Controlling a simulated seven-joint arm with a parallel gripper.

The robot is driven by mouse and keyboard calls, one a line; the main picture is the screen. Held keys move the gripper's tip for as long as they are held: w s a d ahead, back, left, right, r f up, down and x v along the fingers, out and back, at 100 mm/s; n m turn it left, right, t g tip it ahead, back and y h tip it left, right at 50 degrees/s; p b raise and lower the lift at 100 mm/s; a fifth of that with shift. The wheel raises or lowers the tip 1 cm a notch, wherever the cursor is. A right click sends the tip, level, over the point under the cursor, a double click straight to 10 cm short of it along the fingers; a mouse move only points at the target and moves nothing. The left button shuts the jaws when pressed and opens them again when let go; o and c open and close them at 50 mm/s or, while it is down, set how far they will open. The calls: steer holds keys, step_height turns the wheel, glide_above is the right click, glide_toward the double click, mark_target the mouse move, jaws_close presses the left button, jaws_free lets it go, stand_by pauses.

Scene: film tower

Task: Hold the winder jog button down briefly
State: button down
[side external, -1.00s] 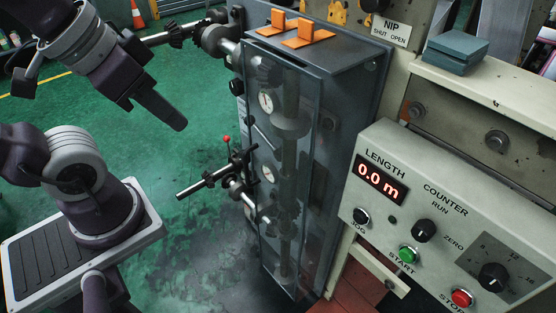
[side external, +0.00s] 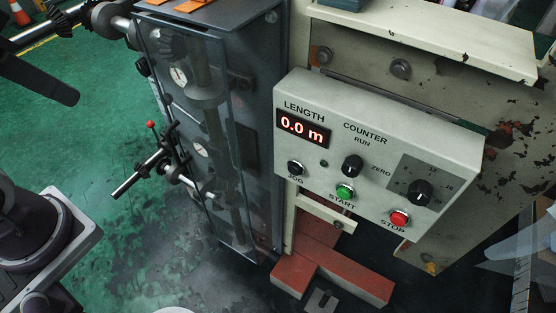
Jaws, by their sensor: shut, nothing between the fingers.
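The black jog button (side external: 295,168) sits at the lower left of the cream control panel (side external: 440,150), above the label JOG. It appears to stand proud of the panel, with nothing touching it. The display (side external: 303,128) on the panel reads 0.0 m. My gripper (side external: 70,95) shows only in part at the upper left edge, as a dark shut pair of fingers pointing down and right. It is empty and well apart from the panel, with the dark cabinet between them in the picture.
A green START button (side external: 345,191), a red STOP button (side external: 400,218), and black knobs (side external: 352,166) share the panel. The dark cabinet (side external: 255,90) with clear cover and a projecting rod (side external: 140,175) with a red-tipped lever stand left of it. Green floor (side external: 60,145) is open at left.

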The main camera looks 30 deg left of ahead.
steer(key=w+d+r+m+t+y, duration=0.25)
steer(key=w+d+m, duration=0.2)
steer(key=w, duration=0.35)
steer(key=w+d+m+t+h, duration=0.1)
steer(key=d+m+h, duration=0.1)
steer(key=d, duration=0.6)
steer(key=w+d+m+t+h, duration=0.1)
steer(key=w+d+m+h, duration=0.1)
steer(key=d, duration=0.6)
glide_toward(295, 169)
steer(key=s+f, duration=0.6)
steer(key=f, duration=0.1)
steer(key=shift+w+d+r+t+y, duration=0.1)
steer(key=shift+d+r+t+y, duration=0.05)
steer(key=shift+d+t+y, duration=0.15)
steer(key=shift+w, duration=0.15)
steer(key=w, duration=0.8)
steer(key=shift+w, duration=0.3)
steer(key=shift+w, duration=0.1)
